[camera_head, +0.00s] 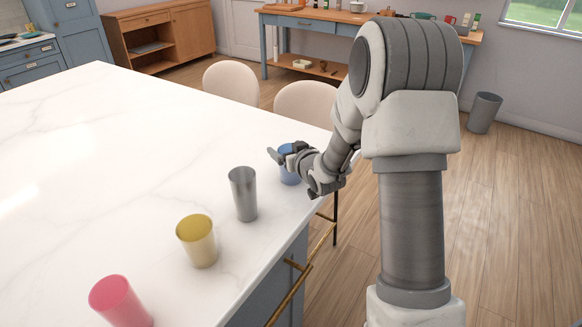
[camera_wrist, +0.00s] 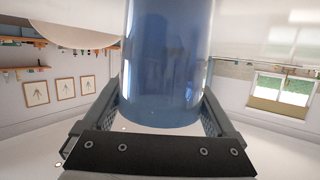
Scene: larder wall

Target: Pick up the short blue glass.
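The short blue glass (camera_head: 289,178) is at the far end of a row of cups along the right edge of the white counter. My gripper (camera_head: 285,152) is at this glass, its dark fingers around the upper part and hiding some of it. In the wrist view the blue glass (camera_wrist: 168,65) fills the middle, between the two fingers of my gripper (camera_wrist: 165,100). The fingers lie close along both sides. I cannot tell whether they press on it, or whether the glass rests on the counter.
On the white counter (camera_head: 110,160), a grey metal cup (camera_head: 243,194) stands nearest the blue glass, then a yellow cup (camera_head: 197,241) and a pink cup (camera_head: 120,303). Two beige chairs (camera_head: 231,83) (camera_head: 305,104) stand behind the counter. The counter's left part is clear.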

